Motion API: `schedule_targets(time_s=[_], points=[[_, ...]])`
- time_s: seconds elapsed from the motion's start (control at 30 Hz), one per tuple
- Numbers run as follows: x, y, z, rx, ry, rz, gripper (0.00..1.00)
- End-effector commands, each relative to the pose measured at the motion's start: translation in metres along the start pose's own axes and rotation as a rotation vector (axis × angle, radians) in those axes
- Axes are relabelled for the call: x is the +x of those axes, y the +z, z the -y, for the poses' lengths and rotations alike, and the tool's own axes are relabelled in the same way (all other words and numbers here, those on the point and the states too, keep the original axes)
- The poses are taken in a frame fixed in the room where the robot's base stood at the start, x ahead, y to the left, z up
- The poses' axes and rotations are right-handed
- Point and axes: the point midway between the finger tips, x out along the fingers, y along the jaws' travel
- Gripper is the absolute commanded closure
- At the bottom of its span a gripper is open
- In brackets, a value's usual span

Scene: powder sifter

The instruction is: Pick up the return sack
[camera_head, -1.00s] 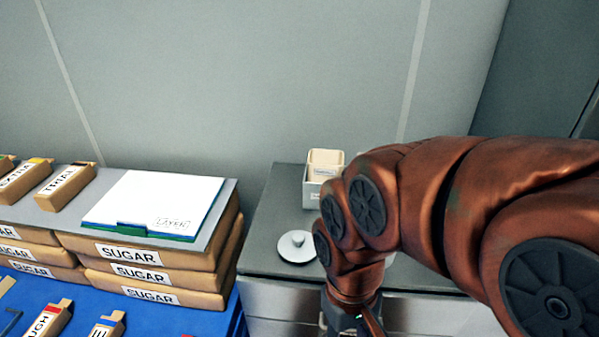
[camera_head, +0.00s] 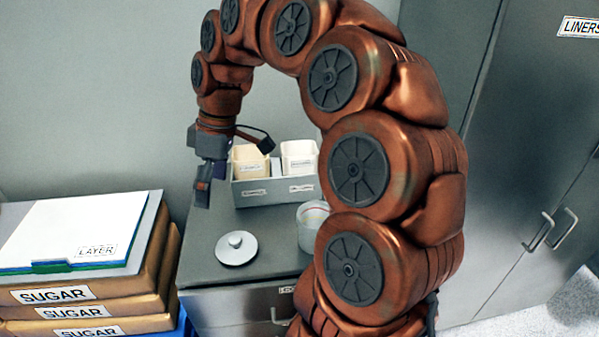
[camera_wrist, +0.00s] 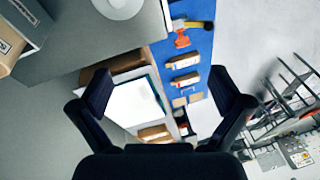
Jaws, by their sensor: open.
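I cannot tell which pack is the return sack; no label reading return can be made out. Large brown sacks marked SUGAR (camera_head: 52,295) are stacked at the lower left in the head view. Small brown packs (camera_wrist: 184,62) lie on a blue surface (camera_wrist: 197,41) in the wrist view, their labels too small to read. My gripper (camera_head: 203,190) is above the grey cabinet, pointing down, to the right of the sacks. In the wrist view my gripper (camera_wrist: 165,90) is open and empty, its fingers apart with sacks and packs visible well beyond them.
A grey holder with two cream bins (camera_head: 265,192), a white pot (camera_head: 312,214) and a round lid (camera_head: 237,248) stand on the cabinet top (camera_head: 205,262). A white LAYER sheet (camera_head: 70,228) lies on the sugar stack. Tall lockers (camera_head: 515,150) are at right.

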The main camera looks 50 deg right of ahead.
Motion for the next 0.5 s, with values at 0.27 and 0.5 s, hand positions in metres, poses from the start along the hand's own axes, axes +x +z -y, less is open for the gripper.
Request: schedule_targets(time_s=[0.27, 0.5], points=[[-0.030, 0.020, -0.116, -0.134, 0.018, -0.117, 0.00], [-0.042, 0.083, -0.208, -0.205, 0.077, -0.176, 0.00]])
